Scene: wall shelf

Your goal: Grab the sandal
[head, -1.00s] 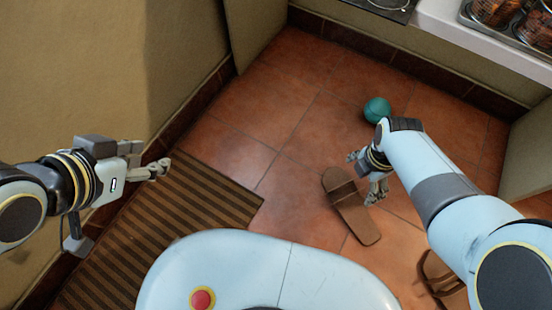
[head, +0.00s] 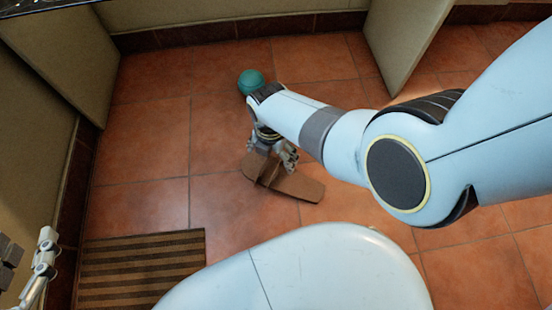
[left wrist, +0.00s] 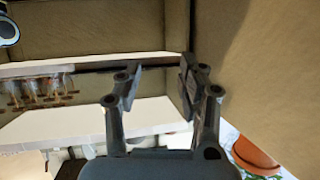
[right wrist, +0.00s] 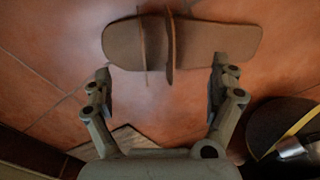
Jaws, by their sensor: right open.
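A brown sandal (head: 298,187) lies on the tiled floor below the teal ball in the head view. In the right wrist view the sandal (right wrist: 215,45) lies across the top, its strap standing up near the middle. My right gripper (head: 273,157) is at the sandal's strap end in the head view, partly covering it. Its fingers (right wrist: 160,88) are spread, with nothing held between them; I cannot tell whether they touch the sandal. My left gripper (head: 42,262) is at the left edge of the head view, away from the sandal. Its fingers (left wrist: 158,85) are open and empty.
A teal ball (head: 251,81) lies on the floor just beyond my right gripper. A striped mat (head: 140,262) is at lower left. A beige panel (head: 405,45) stands at the back. Open tile lies left of the sandal. The left wrist view shows a white shelf (left wrist: 75,125).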

